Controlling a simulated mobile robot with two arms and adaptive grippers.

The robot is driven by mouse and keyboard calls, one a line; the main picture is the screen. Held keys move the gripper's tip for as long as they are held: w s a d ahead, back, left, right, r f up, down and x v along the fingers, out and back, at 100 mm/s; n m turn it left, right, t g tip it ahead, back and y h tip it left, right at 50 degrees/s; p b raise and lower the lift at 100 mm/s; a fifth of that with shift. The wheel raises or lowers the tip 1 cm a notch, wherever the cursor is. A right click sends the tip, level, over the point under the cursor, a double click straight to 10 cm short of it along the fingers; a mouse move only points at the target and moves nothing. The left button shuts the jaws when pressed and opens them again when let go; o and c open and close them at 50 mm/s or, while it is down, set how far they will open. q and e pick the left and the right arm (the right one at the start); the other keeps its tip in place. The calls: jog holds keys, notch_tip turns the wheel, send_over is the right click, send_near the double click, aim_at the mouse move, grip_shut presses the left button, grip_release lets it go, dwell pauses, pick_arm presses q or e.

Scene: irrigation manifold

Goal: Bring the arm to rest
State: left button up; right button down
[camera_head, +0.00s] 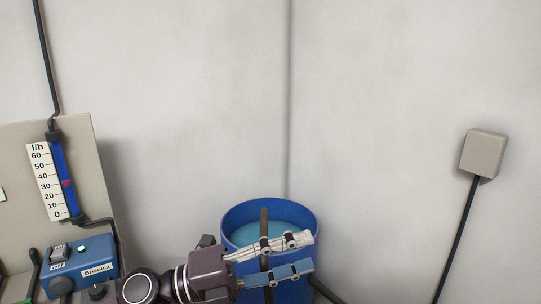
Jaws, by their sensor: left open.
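My left gripper (309,253) reaches in from the lower left of the head view. Its two fingers, one pale and one blue, point right and stand apart with nothing seen between them but a dark upright pipe behind. The fingers overlap the front of a blue barrel (232,219) holding bluish water. I cannot tell how far the gripper is from the barrel. My right gripper does not show.
A blue control box (92,254) labelled Brisolca, with an OFF switch, is at lower left. A flow meter (62,180) marked l/h is on the panel (85,140) above it. A grey wall box (483,153) with a black cable is at right. The wall between is bare.

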pick_arm(q)
jog(key=w+a+n+t+y, duration=0.4)
jog(key=a+n+t, duration=0.2)
jog(key=n+t, duration=0.3)
jog(key=w+a+n+t+y, duration=0.3)
jog(key=a+n+t+y, duration=0.3)
jog(key=n, duration=0.5)
jog(key=s+a+f+n+g+y, duration=0.2)
jog(key=a+f+n+y, duration=0.35)
jog(key=f, duration=0.55)
jog(key=s+a+f+n+g+y, duration=0.2)
jog(key=a+f+n+y, duration=0.3)
jog(key=f, duration=0.5)
jog(key=s+a+f+n+g+h, duration=0.1)
jog(key=s+f+n+g, duration=0.1)
jog(key=s+f+g, duration=0.65)
jog(key=s+a+f+n+g, duration=0.1)
jog(key=s+a+f+g, duration=0.15)
jog(key=s+f, duration=1)
jog(key=s+f+g, duration=0.1)
jog(key=s+f, duration=0.2)
jog(key=f, duration=0.9)
jog(key=s+f+g, duration=0.1)
jog(key=s+f, duration=0.2)
jog(key=f, duration=0.9)
jog(key=s+a+f, duration=0.2)
jog(key=s+f, duration=1.3)
jog(key=s, duration=0.2)
jog(key=shift+f+g, duration=0.15)
jog(key=shift+g, duration=0.25)
